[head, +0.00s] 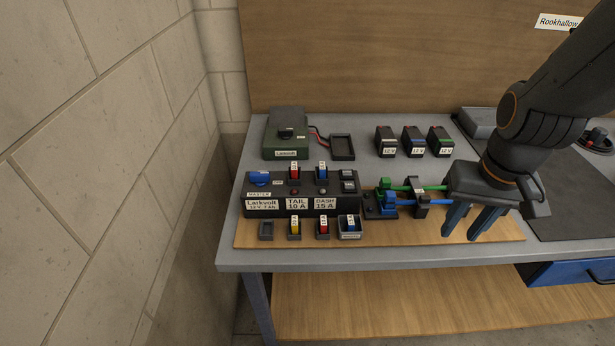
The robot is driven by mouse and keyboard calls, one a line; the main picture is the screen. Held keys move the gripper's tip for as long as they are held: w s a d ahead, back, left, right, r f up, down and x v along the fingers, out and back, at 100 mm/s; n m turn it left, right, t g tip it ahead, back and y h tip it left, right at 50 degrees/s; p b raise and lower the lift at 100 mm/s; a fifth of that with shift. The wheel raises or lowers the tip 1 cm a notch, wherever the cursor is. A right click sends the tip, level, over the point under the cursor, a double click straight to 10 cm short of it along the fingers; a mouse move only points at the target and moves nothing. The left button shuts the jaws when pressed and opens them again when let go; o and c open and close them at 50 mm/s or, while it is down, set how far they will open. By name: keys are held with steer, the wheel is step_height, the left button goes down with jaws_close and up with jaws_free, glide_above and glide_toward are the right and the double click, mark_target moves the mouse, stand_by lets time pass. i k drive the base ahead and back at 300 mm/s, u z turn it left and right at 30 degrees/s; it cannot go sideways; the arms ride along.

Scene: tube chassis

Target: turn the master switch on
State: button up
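The master switch (259,178) is a blue rotary knob at the left end of a black panel (345,203). A "MASTER" label (259,194) sits just below it. The knob's exact position is too small to read. Labels on the panel front read Larkvolt, "TAIL 10 A" and "DASH 15 A". My gripper (473,222) points down over the right part of the wooden board, well to the right of the switch. Its two blue fingers are apart, with nothing seen between them.
Red and blue fuses stand on the panel, with several small holders (294,230) in front. Green and blue connectors (392,197) lie between panel and gripper. A green Larkvolt box (285,135) and several 12 V blocks (413,142) stand behind. A wall (110,150) closes the left side.

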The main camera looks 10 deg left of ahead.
mark_target(260, 179)
steer(key=u, duration=0.85)
steer(key=k, duration=0.1)
steer(key=u, duration=0.6)
